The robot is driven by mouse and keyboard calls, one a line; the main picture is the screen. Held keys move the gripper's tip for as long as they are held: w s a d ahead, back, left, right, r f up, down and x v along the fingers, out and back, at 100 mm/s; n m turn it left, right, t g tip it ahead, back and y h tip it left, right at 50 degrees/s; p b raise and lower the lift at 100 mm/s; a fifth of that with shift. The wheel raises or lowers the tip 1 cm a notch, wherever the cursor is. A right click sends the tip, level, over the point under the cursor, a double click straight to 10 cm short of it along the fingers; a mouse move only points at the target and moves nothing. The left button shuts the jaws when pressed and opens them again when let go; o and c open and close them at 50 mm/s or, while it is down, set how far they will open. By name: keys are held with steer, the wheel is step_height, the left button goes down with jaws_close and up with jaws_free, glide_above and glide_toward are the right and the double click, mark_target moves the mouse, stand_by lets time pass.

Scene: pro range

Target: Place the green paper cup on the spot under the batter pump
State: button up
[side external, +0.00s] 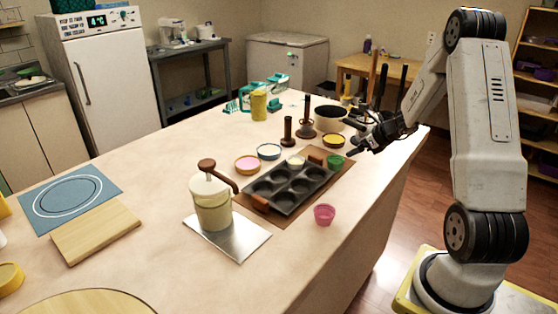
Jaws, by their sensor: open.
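The small green paper cup (336,161) is at the far right corner of the dark muffin tray (287,207); I cannot tell whether it sits in a well or beside it. The batter pump (212,203), a pale container with a brown knob and a brown spout, stands on a shiny metal sheet (237,247) on the near side of the counter. Its spout points right, toward the tray. My gripper (359,143) is open, dark and empty, a little above and right of the green cup. Its fingertips are small and hard to make out.
A pink cup (324,214) stands right of the tray. A pale cup (296,161) is at the tray's far edge. Bowls (247,165) and upright dark-handled tools (306,125) stand behind. A wooden board (95,232) and blue mat (70,197) lie left. The counter's near middle is clear.

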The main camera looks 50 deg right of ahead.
steer(key=shift+v, duration=0.9)
steer(key=a+n+g+y, duration=0.2)
steer(key=a+n+g, duration=0.3)
steer(key=a+n, duration=1.45)
steer(key=s+a+n+h, duration=0.1)
steer(key=s+a+n, duration=0.2)
steer(key=a+n, duration=0.5)
steer(key=s+a+n+g+h, duration=0.1)
steer(key=s+a+n, duration=0.2)
steer(key=a+n, duration=0.5)
steer(key=shift+s+r, duration=0.15)
steer(key=shift+r, duration=0.25)
steer(key=shift+n, duration=0.25)
steer(key=shift+c, duration=0.4)
